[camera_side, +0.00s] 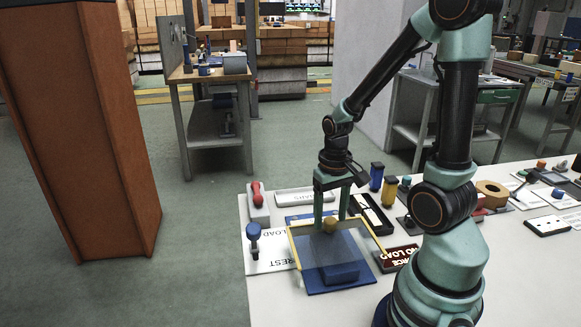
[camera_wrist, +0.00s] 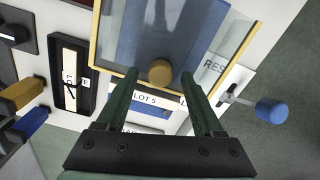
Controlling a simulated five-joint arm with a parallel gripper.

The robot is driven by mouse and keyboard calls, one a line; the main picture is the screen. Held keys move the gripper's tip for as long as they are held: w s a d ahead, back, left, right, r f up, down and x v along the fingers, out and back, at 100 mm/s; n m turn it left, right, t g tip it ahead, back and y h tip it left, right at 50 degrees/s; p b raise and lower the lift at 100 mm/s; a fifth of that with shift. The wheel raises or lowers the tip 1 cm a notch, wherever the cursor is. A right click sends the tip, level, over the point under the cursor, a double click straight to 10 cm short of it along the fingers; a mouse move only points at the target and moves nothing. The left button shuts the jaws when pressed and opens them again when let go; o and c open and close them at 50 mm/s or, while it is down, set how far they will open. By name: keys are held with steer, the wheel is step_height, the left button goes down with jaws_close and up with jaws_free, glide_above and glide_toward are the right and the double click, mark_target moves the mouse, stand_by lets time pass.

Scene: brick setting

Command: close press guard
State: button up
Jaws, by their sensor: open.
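The press guard (camera_side: 308,246) is a clear panel with a yellow frame, slanting over a blue base (camera_side: 331,288) with a blue block (camera_side: 340,273) on it. Its far edge looks raised off the base; the exact angle is hard to tell. A tan round knob (camera_side: 330,225) sits at that edge. My gripper (camera_side: 331,211) is open, pointing down, with one finger on each side of the knob. In the wrist view the knob (camera_wrist: 159,72) lies between the fingertips of my gripper (camera_wrist: 160,79), with gaps on both sides. The guard frame (camera_wrist: 106,35) shows beyond it.
A blue-knobbed lever (camera_side: 253,232) stands left of the guard, and a red-handled device (camera_side: 257,201) behind it. The table's front left is clear.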

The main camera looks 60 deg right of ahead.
jaws_close()
stand_by(1.4)
